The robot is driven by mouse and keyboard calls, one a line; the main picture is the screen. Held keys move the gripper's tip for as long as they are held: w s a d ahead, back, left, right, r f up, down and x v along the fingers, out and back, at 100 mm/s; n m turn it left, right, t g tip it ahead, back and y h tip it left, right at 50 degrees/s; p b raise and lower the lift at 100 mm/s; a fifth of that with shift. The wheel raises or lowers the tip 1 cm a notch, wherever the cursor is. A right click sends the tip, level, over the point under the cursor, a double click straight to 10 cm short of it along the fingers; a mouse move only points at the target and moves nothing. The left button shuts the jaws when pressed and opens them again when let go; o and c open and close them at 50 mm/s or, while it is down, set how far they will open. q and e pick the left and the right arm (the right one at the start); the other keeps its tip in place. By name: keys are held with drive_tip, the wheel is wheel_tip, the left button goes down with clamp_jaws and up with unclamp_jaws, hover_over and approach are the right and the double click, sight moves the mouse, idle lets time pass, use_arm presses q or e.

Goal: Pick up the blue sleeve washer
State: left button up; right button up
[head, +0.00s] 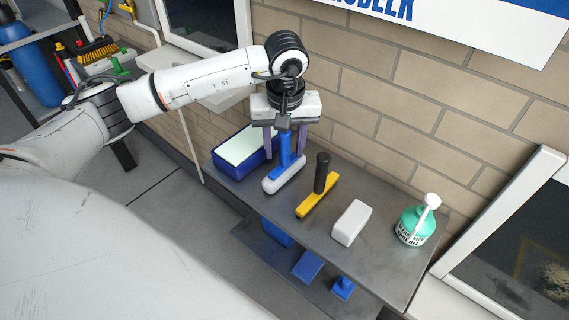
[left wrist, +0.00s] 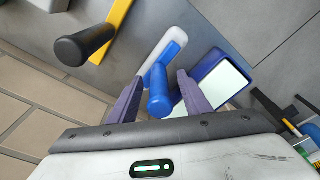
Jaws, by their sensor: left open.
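The blue sleeve washer (head: 284,176) stands on the grey metal shelf (head: 378,245), with a white and blue base and an upright blue handle. My left gripper (head: 285,150) is above the washer, pointing down, with its purple fingers apart on either side of the handle. In the left wrist view the blue handle of the washer (left wrist: 159,92) shows between the two open fingers of my left gripper (left wrist: 160,95). I cannot tell whether the fingers touch the handle. My right gripper is in neither view.
A blue tray with a pale top (head: 235,173) is close on the left of the washer. A yellow tool with a black handle (head: 318,190), a white block (head: 351,222) and a green bottle (head: 415,225) stand to the right. The brick wall (head: 430,100) is behind.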

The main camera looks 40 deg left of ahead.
use_arm(q)
drive_tip(key=shift+f, duration=0.25)
clamp_jaws()
drive_tip(key=shift+r, duration=0.1)
wheel_tip(320, 180, up, 10)
drive_tip(key=shift+b, duration=0.4)
drive_tip(key=c, duration=0.6)
unclamp_jaws()
drive_tip(key=shift+c, duration=0.2)
drive_tip(key=c, duration=0.4)
